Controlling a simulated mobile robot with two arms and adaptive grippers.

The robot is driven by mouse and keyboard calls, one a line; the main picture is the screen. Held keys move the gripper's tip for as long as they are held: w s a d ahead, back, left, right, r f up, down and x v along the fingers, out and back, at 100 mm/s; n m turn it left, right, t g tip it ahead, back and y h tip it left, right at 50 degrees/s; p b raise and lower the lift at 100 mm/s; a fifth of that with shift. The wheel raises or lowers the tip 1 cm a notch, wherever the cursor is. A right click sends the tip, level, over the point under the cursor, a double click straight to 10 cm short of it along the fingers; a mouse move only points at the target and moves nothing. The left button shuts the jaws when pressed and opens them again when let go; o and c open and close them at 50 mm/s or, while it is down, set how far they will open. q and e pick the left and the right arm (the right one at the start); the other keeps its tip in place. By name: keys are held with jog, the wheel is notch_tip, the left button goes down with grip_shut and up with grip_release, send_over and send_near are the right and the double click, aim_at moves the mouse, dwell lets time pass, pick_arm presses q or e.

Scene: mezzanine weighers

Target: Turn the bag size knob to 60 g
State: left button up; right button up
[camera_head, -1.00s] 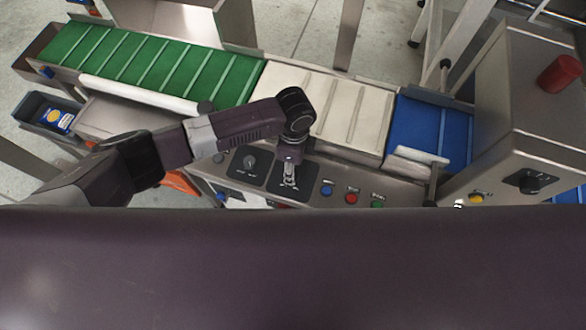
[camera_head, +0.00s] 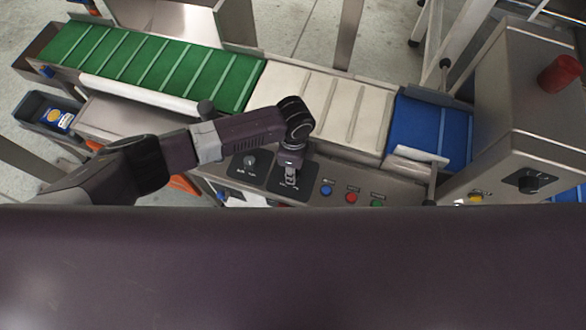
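My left arm comes in from the left over the steel control panel (camera_head: 408,192). My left gripper (camera_head: 291,182) points down at the right of two black dial plates (camera_head: 274,184) and covers the middle of that plate. Any knob under it is hidden, and I cannot tell whether the fingers touch or grip one. The left black plate carries a small dark knob (camera_head: 250,160), uncovered. The plate lettering is too small to read, so I cannot tell which is the bag size knob. My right gripper is not in view.
Blue (camera_head: 326,190), red (camera_head: 351,197) and green (camera_head: 377,203) buttons sit right of the gripper. Behind the panel run green (camera_head: 160,70), cream (camera_head: 330,105) and blue (camera_head: 435,125) belts. A steel cabinet (camera_head: 545,120) at right has a black rotary switch (camera_head: 530,182).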

pick_arm(q)
jog(key=shift+r+n+p, duration=0.15)
jog(key=shift+n+p, duration=0.85)
jog(key=shift+n, duration=0.1)
jog(key=n+p, duration=0.2)
jog(key=n, duration=0.1)
jog(key=n+p, duration=0.2)
jog(key=n, duration=0.1)
jog(key=shift+n+p, duration=0.3)
jog(key=shift+n, duration=0.1)
jog(key=shift+n+h+p, duration=0.3)
jog(key=shift+n+p, duration=0.45)
jog(key=shift+n, duration=0.65)
jog(key=o, duration=1.2)
jog(key=shift+a, duration=0.1)
jog(key=shift+c, duration=0.2)
